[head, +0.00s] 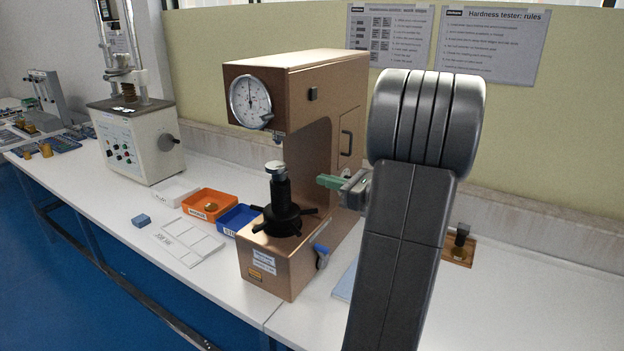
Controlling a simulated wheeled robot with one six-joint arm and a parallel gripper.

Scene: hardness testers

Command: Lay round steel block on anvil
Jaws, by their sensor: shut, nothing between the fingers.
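A bronze-coloured hardness tester (300,75) with a round dial stands on the bench in the middle of the head view. A small round silver block (275,166) sits on top of the dark anvil post (280,192), below the tester's head. It looks flat there; its exact seating is too small to tell. My gripper (322,181), with green fingers, is right of the anvil at about the block's height. It is shut and empty, apart from the block. My arm hides part of the tester's right side and the bench behind it.
An orange tray (190,211) with a round brass-coloured piece and a blue tray (225,222) stand left of the tester. A white card (187,243) and a small blue block (141,220) lie farther left. Another tester (135,145) stands behind.

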